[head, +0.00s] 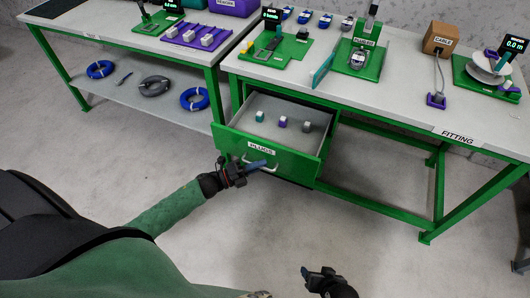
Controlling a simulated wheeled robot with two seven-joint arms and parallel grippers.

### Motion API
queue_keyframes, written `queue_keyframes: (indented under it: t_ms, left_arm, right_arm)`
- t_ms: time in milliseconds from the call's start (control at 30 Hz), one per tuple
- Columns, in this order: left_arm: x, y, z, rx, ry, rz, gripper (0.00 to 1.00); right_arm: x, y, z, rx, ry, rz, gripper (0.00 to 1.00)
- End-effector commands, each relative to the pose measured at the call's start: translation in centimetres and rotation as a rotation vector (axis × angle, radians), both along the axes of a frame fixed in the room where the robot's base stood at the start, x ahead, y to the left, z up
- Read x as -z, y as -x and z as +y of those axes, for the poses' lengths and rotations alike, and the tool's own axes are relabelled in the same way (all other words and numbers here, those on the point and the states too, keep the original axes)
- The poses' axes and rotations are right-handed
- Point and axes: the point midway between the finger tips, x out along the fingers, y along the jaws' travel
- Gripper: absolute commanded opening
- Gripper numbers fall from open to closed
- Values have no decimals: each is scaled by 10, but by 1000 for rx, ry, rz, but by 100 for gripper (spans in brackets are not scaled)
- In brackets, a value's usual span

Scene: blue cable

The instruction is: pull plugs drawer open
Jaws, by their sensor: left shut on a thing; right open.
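The plugs drawer (293,167) is a green-fronted drawer with a white PLUGS label, under the left end of the right bench. It stands pulled out, and three small plugs (283,123) sit inside on its grey floor. Its pale curved handle (262,167) is on the front, partly hidden by my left gripper. My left gripper (256,165) is at the drawer front, shut on the handle. My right gripper (308,271) is open and empty, low at the bottom of the view, well away from the drawer.
The bench top (410,92) carries green fixtures, a cardboard CABLE box (439,38) and a cable spool (489,66). The left bench's lower shelf holds coiled cables (155,86). Green bench legs (433,190) stand at right. The floor in front of the drawer is clear.

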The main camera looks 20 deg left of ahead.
Motion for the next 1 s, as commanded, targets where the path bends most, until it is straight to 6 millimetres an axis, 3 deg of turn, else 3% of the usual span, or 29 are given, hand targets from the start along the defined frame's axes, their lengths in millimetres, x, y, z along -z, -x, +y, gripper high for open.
queue_keyframes:
  t_ms: [200,700,733,833,1000]
  left_arm:
    - [1,21,1,0,0,3,0]
    - [1,26,1,-1,-1,1,0]
    - [1,26,1,-1,-1,1,13]
    - [1,26,1,-1,-1,1,32]
    - [0,26,1,0,-1,1,33]
  right_arm:
    - [-10,1,0,-4,2,10,66]
    - [-13,2,0,-5,1,12,66]
    - [-13,2,0,-5,1,12,66]
    - [-13,1,0,-5,1,12,66]
    - [-13,1,0,-5,2,12,66]
